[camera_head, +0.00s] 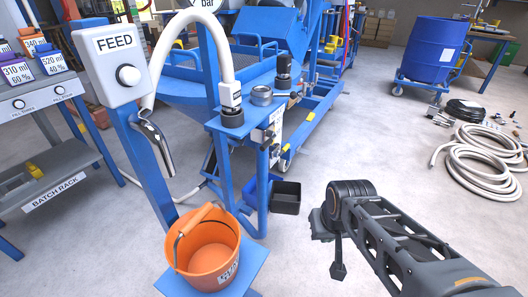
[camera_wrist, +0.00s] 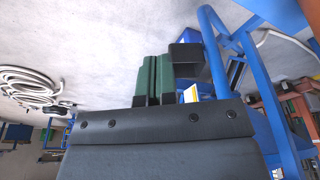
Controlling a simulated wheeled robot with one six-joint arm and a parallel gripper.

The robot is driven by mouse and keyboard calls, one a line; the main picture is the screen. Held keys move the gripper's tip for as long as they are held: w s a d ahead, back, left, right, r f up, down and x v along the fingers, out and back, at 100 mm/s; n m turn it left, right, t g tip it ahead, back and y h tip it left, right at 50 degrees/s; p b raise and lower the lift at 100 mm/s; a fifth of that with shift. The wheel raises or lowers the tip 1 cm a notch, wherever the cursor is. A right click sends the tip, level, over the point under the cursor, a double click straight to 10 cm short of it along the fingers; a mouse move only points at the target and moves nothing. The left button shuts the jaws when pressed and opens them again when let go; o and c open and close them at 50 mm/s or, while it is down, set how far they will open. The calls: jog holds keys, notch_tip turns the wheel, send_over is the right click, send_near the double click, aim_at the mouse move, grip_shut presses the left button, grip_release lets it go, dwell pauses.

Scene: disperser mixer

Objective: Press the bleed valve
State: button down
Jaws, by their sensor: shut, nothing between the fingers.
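No label in view reads bleed valve, so I cannot tell for sure which fitting it is. The likely fittings sit on the blue pipe stand (camera_head: 222,127) in the middle of the head view: a black-capped fitting (camera_head: 284,66), a lever valve (camera_head: 287,95) and small dark fittings (camera_head: 268,135) on its side. My gripper (camera_wrist: 154,62) shows in the wrist view with its green-padded fingers together and empty. My arm is at the lower right of the head view, clear of the stand. The small fittings cannot be made out in the wrist view.
An orange bucket (camera_head: 208,250) stands on a blue plate under the metal spout (camera_head: 154,145). A FEED box (camera_head: 116,62) with a white button is on a post at left. A black bin (camera_head: 286,197) is on the floor. Coiled hose (camera_head: 485,160) lies right; floor between is clear.

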jog(key=shift+w+a, duration=0.15)
jog(key=shift+w, duration=0.1)
jog(key=w+a+f+m+g+y+b, duration=0.1)
jog(key=w+a+f+m+g+y, duration=0.1)
jog(key=w+a+m+y, duration=0.35)
jog(key=w+a+f+m+g+y+b, duration=0.1)
jog(key=w+a+f+m+y+b, duration=0.15)
jog(key=w+m+y, duration=0.6)
jog(key=w+d+f+m+t+y, duration=0.3)
jog(key=w+d+m+t, duration=0.2)
jog(key=w+d+t, duration=0.1)
jog(key=w+d+f+m+t+y, duration=0.3)
jog(key=w+d+f+m+t, duration=0.1)
jog(key=w+t, duration=0.4)
jog(key=shift+d+f+m+y, duration=0.25)
jog(key=shift+d+m+y, duration=0.15)
jog(key=shift+d+m, duration=0.65)
